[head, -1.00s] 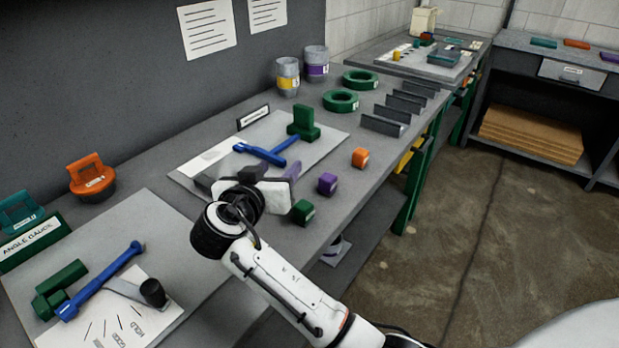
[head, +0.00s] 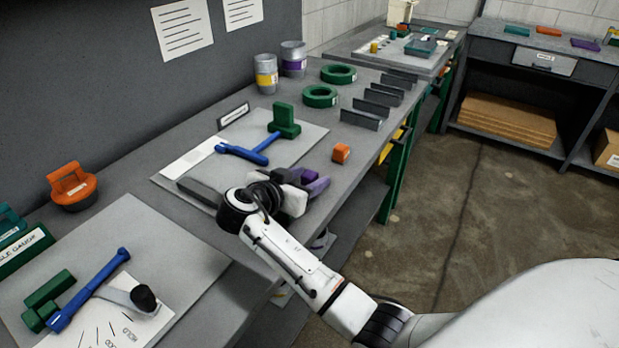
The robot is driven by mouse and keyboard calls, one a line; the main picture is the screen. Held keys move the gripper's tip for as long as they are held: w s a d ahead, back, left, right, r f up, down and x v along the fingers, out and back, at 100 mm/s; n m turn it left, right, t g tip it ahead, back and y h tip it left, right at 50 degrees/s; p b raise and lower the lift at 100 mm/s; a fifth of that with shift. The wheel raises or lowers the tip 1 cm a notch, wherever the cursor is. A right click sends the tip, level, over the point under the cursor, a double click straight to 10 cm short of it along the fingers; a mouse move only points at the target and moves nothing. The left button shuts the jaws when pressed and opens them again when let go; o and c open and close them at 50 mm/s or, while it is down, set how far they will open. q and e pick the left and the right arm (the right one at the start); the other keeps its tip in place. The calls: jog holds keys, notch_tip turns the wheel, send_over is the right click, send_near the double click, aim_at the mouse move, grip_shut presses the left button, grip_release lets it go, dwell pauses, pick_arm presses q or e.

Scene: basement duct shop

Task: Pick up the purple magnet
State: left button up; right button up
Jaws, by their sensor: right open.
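The purple magnet (head: 317,186) is a small block near the front edge of the workbench, partly hidden by my right gripper. My right gripper (head: 304,181) is open, with its fingers right at the magnet. I cannot tell whether they touch it or how far they reach around it. My left gripper is not in view.
An orange block (head: 341,153) stands just beyond the magnet. A blue tool (head: 250,152) and a green block (head: 286,122) lie on the grey board behind. Green rings (head: 321,96) and dark angled plates (head: 361,117) stand farther along the bench.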

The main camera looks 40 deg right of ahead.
jog(key=shift+w+d+f, duration=0.2)
jog(key=shift+w+d, duration=0.05)
jog(key=shift+d, duration=0.25)
jog(key=c, duration=1.1)
